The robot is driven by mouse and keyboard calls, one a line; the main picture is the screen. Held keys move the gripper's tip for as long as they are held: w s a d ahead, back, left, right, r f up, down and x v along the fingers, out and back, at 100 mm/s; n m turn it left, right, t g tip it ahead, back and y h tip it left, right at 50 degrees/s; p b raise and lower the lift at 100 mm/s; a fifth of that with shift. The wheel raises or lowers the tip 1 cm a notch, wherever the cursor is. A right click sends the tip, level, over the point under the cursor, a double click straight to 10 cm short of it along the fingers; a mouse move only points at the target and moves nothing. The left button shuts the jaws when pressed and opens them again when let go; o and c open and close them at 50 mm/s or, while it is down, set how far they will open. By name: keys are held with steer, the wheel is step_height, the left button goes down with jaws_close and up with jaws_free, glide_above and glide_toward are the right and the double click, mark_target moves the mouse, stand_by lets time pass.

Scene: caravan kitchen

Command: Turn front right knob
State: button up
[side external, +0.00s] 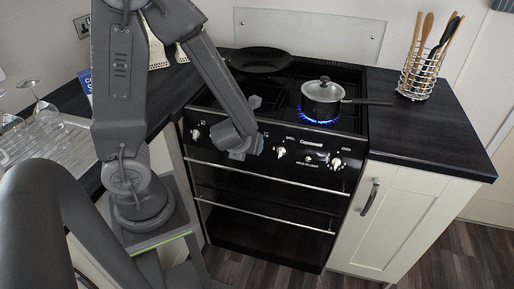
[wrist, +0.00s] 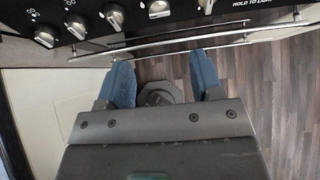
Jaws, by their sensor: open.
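The black cooker's (side external: 265,185) control panel carries a row of silver knobs in the side view, among them a left knob (side external: 195,134), a middle knob (side external: 281,152) and the rightmost knob (side external: 336,163). The wrist view shows several knobs (wrist: 114,15) along its top edge; the right end of the row is outside it. I cannot tell by label which knob is front right. My gripper (side external: 246,148) is in front of the panel, left of the middle knob. In the wrist view my gripper (wrist: 162,68) is open, with blue fingers apart and nothing between them.
A lidded saucepan (side external: 322,99) stands over a lit blue flame (side external: 319,121). A black pan (side external: 258,60) sits at the back left. A utensil holder (side external: 418,76) stands on the right worktop. Oven handle rails (wrist: 180,40) run below the knobs.

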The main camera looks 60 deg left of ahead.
steer(key=x, duration=1.2)
steer(key=shift+a+f, duration=0.2)
steer(key=shift+f, duration=0.1)
steer(key=shift+w, duration=0.15)
steer(key=c, duration=0.9)
